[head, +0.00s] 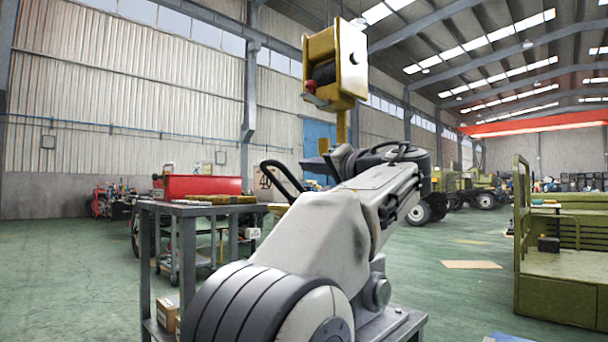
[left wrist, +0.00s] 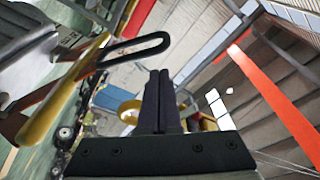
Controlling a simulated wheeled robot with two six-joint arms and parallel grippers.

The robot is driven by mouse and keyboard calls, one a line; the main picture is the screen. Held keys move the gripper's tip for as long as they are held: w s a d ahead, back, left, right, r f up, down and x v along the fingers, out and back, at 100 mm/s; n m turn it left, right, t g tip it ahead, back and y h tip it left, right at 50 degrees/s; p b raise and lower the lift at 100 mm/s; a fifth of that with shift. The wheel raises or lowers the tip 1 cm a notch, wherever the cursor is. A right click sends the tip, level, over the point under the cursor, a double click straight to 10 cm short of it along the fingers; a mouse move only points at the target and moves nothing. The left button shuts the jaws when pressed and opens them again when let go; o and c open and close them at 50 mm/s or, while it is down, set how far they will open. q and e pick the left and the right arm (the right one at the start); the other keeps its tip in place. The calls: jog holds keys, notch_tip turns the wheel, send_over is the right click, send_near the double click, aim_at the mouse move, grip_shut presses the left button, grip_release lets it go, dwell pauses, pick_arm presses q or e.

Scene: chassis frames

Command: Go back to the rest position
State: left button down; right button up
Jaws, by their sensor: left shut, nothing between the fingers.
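My left gripper (left wrist: 160,78) shows in the left wrist view with its two dark fingers side by side and touching. It is shut and holds nothing. The fingers point up into the hall, toward the wall and roof. In the head view a large pale grey arm with black cables fills the middle, and most of the gripper is hidden behind it. My right gripper is in neither view.
A yellow crane hook block (head: 337,65) hangs above the arm. A grey workbench (head: 190,208) with a red box (head: 202,186) stands at left. An olive metal frame (head: 562,285) stands at right. Green floor (head: 470,300) is open between.

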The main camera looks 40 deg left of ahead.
pick_arm(q)
jog(key=shift+s+d+r, duration=0.1)
jog(key=shift+s+d, duration=0.1)
jog(key=shift+d, duration=0.5)
jog(key=w+d+f+m+t+h+p, duration=0.3)
jog(key=w+d+f+m+h+p, duration=0.25)
jog(key=d+f+h+p, duration=0.3)
jog(key=s+d+f+m+g+h+p, duration=0.1)
jog(key=s+d+f+m+h+p, duration=0.25)
jog(key=d+f, duration=0.35)
jog(key=s+d+f+m+g+h+p, duration=0.1)
jog(key=s+d+f+m+h+p, duration=0.15)
jog(key=s+d+f, duration=0.4)
jog(key=s+d+f+g+h+p, duration=0.3)
jog(key=s+d+p, duration=0.25)
jog(key=s, duration=0.55)
jog(key=s+d+f+g+h+p, duration=0.25)
jog(key=s+d+p, duration=0.35)
jog(key=s, duration=0.5)
notch_tip(320, 180, up, 37)
jog(key=p, duration=3.6)
jog(key=shift+w+d+m, duration=0.15)
jog(key=shift+d+m, duration=0.1)
jog(key=shift+m, duration=0.1)
